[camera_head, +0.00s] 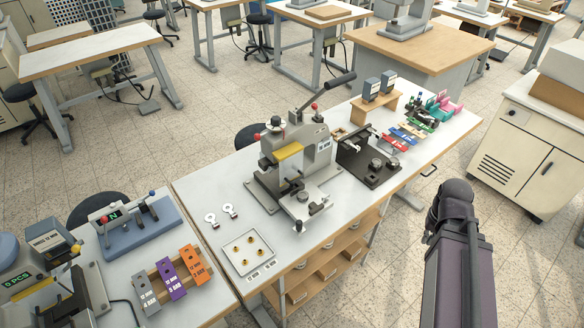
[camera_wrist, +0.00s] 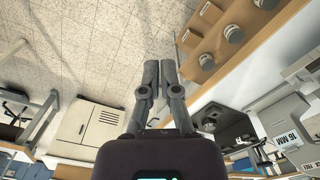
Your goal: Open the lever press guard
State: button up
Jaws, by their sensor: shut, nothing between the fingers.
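The grey lever press (camera_head: 316,150) stands on the middle bench in the head view. A long black lever (camera_head: 340,82) rises from its top right, and a red knob sits at its upper left. A yellow bar (camera_head: 289,152) crosses its front; I cannot tell whether this is the guard, or whether the guard is open. My gripper (camera_wrist: 159,66) shows in the wrist view with its two dark fingers together and nothing between them. It hangs over the floor beside furniture, apart from anything.
Right of the press are a black fixture (camera_head: 372,166) and coloured clamps (camera_head: 410,133). A white tray (camera_head: 248,254) with brass pieces lies at the front left. The wrist view shows a wooden rack (camera_wrist: 205,40) and a block marked 16 MM (camera_wrist: 284,127). Floor at the right is partly clear.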

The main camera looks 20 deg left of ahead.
jog(key=o, duration=0.3)
jog(key=shift+f, duration=0.1)
jog(key=shift+o, duration=0.9)
jog(key=shift+w+a+f, duration=0.15)
jog(key=shift+a, duration=0.15)
jog(key=m+t+y+b, duration=0.2)
jog(key=m+y+b, duration=0.1)
jog(key=y+b, duration=1.4)
send_near(297, 180)
jog(key=d, duration=0.1)
jog(key=d+r+h+b, duration=0.1)
jog(key=d+b, duration=0.1)
jog(key=shift+s+r+h, duration=0.3)
jog(key=shift+s+r, duration=0.05)
jog(key=shift+a, duration=0.1)
jog(key=b+x, duration=0.3)
jog(key=x, duration=1)
jog(key=shift+w+a, duration=0.15)
jog(key=shift+a, duration=0.15)
